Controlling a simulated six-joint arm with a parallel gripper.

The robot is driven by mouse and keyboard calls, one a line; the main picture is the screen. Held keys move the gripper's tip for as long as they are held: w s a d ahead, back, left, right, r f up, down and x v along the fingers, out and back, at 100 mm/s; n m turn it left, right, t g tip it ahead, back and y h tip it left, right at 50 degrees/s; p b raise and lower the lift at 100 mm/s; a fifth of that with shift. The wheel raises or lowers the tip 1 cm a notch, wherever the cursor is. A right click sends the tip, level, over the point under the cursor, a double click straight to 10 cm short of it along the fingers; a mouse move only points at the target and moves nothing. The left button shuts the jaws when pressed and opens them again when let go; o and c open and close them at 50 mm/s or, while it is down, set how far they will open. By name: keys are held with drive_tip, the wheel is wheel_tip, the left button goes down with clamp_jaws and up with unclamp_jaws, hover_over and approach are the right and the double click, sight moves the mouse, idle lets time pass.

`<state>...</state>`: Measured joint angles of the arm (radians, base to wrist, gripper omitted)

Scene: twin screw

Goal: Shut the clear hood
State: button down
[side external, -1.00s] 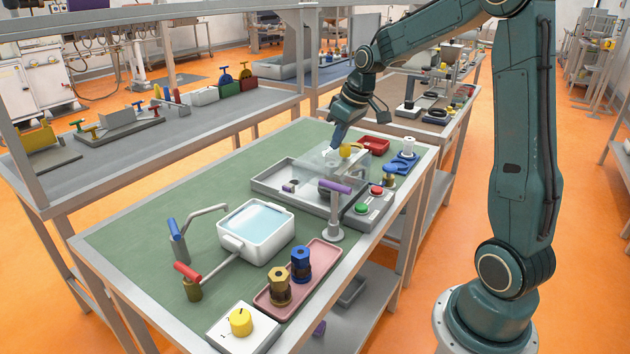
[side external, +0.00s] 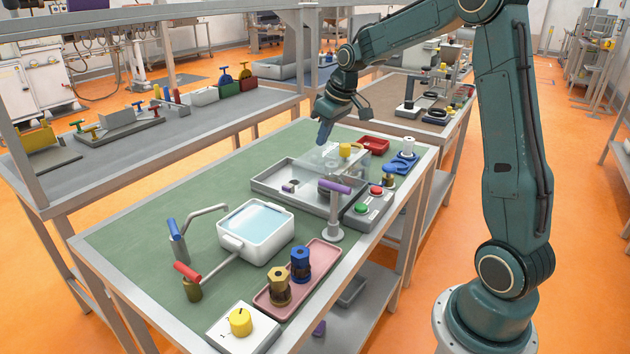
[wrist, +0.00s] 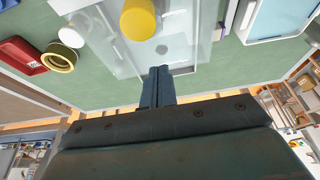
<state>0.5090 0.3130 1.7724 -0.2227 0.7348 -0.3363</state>
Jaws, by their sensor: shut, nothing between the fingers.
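The clear hood (side external: 321,160) is a see-through panel over the far end of the grey tray (side external: 265,186) in the side view. Its tilt is hard to tell. My gripper (side external: 324,139) points down at the hood's far left side, fingers shut and empty. In the wrist view the fingertips (wrist: 159,71) overlap the hood's edge; whether they touch it cannot be told.
A purple-handled tap (side external: 335,187) stands at the tray's near right. A button box (side external: 368,208), blue holder (side external: 402,164) and red bin (side external: 375,144) line the right side. A white basin (side external: 257,247) stands nearer. Green table (side external: 150,215) is bare at left.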

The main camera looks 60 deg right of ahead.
sight(334, 158)
drive_tip(key=v, duration=1)
drive_tip(key=s+a+r, duration=0.2)
drive_tip(key=s+a, duration=0.8)
drive_tip(key=a, duration=0.4)
drive_tip(key=s+a+f, duration=0.2)
drive_tip(key=s, duration=0.4)
drive_tip(key=s+a+f+t, duration=0.1)
drive_tip(key=s+a+f, duration=0.2)
drive_tip(key=s, duration=0.4)
drive_tip(key=shift+s+a+f+t, duration=0.2)
drive_tip(key=shift+s+a+t, duration=0.05)
drive_tip(key=shift+a+t, duration=0.1)
